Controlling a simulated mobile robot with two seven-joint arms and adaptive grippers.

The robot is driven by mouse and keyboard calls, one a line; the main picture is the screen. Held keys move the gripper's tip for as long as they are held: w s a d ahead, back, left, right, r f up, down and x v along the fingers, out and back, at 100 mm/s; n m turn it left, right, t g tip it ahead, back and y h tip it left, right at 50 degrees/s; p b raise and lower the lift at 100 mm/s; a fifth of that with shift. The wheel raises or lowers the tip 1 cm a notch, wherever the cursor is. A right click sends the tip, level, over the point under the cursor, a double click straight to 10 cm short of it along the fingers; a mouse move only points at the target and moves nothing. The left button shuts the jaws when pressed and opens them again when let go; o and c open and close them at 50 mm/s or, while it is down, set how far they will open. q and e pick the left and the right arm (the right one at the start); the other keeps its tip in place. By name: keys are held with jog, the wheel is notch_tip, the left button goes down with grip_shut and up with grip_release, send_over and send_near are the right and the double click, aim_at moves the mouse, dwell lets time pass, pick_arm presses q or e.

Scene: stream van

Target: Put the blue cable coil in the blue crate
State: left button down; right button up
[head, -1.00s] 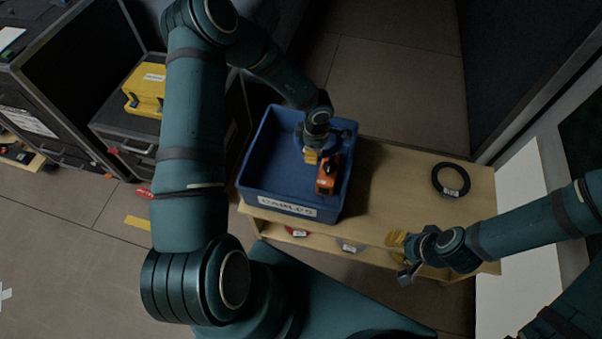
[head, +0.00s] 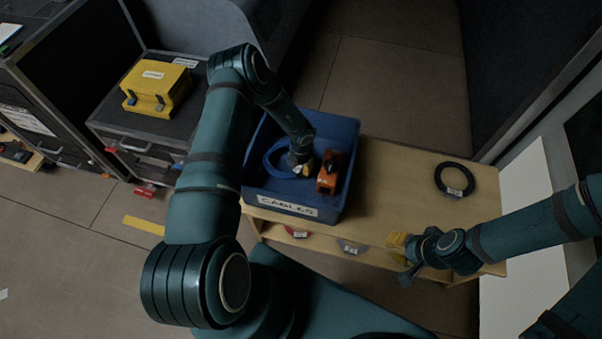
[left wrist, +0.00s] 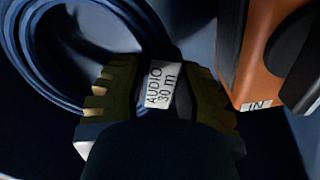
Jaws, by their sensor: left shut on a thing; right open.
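The blue cable coil (head: 274,160) is inside the blue crate (head: 345,125), on its left side, in the head view. My left gripper (head: 301,169) reaches down into the crate and is shut on the coil. In the left wrist view the blue coil (left wrist: 45,65) fills the upper left, and its white "AUDIO 30 m" tag (left wrist: 160,85) sits between the fingers. Whether the coil touches the crate floor cannot be told. My right gripper (head: 403,257) is open and empty at the table's front edge.
An orange device (head: 328,174) lies in the crate, right of my left gripper, and shows close by in the left wrist view. A black coil (head: 454,179) lies on the wooden table (head: 400,190). A yellow case (head: 157,85) stands at left. Things lie on the lower shelf.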

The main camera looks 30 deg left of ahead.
pick_arm(q)
jog(key=shift+f+b, duration=0.6)
jog(key=shift+f, duration=1.65)
jog(key=shift+r, duration=0.1)
jog(key=c, duration=0.7)
grip_release()
jog(key=shift+c, duration=0.2)
